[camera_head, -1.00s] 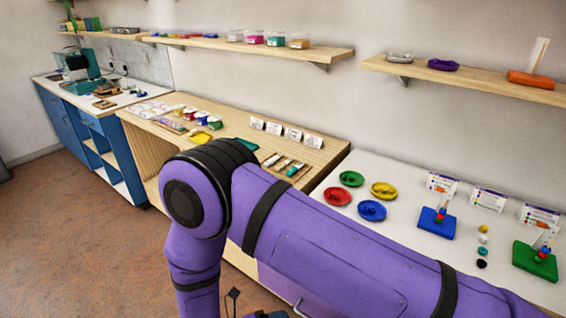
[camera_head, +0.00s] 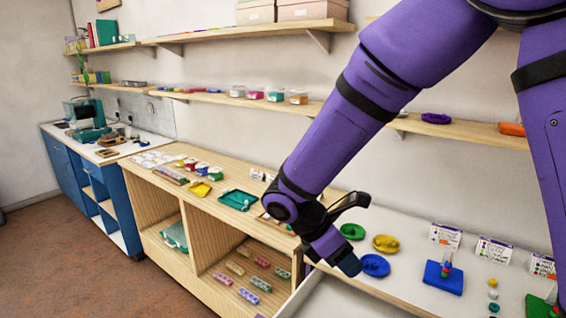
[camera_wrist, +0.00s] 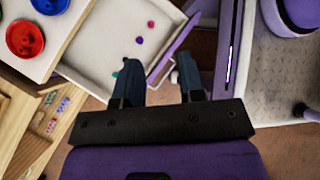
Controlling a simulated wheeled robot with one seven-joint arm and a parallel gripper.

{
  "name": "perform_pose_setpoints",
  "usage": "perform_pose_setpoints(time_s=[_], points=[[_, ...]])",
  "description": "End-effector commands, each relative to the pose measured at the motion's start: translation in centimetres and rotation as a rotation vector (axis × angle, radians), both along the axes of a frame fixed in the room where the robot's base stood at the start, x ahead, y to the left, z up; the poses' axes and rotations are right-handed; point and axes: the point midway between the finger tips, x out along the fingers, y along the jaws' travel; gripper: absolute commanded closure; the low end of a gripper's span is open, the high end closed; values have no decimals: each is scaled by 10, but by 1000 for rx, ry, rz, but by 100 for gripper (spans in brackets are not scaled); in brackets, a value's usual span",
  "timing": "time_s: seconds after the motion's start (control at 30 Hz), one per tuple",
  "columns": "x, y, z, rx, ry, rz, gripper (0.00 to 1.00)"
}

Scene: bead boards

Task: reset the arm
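My purple arm reaches down from the upper right of the head view. My gripper (camera_head: 346,264) is at its low end, in front of the white table with the bead boards. In the wrist view my gripper (camera_wrist: 157,62) has its two dark fingers apart, with nothing between them. An open white drawer (camera_wrist: 90,55) lies beyond the fingers, with a few small pink, purple and green beads in it. The drawer also shows below my gripper in the head view (camera_head: 345,300). Whether the fingers are above or beside the drawer's front is hard to tell.
Blue (camera_head: 375,265), yellow (camera_head: 386,243) and green (camera_head: 352,231) dishes stand on the white table. A blue bead board (camera_head: 444,279) and cards are to their right. A wooden unit (camera_head: 215,235) stands left. Wall shelves run behind my arm. Brown floor (camera_head: 70,265) is clear.

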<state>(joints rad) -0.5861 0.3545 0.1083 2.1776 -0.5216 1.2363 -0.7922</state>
Motion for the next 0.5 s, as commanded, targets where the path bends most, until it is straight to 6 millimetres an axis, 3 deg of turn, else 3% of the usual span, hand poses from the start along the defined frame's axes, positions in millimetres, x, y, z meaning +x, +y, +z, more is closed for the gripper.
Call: perform_pose_setpoints(time_s=[0.1,0.5], points=[[-4,-25,31,76,-108,-152,64],[-39,-98,110,315,-450,-674,64]])
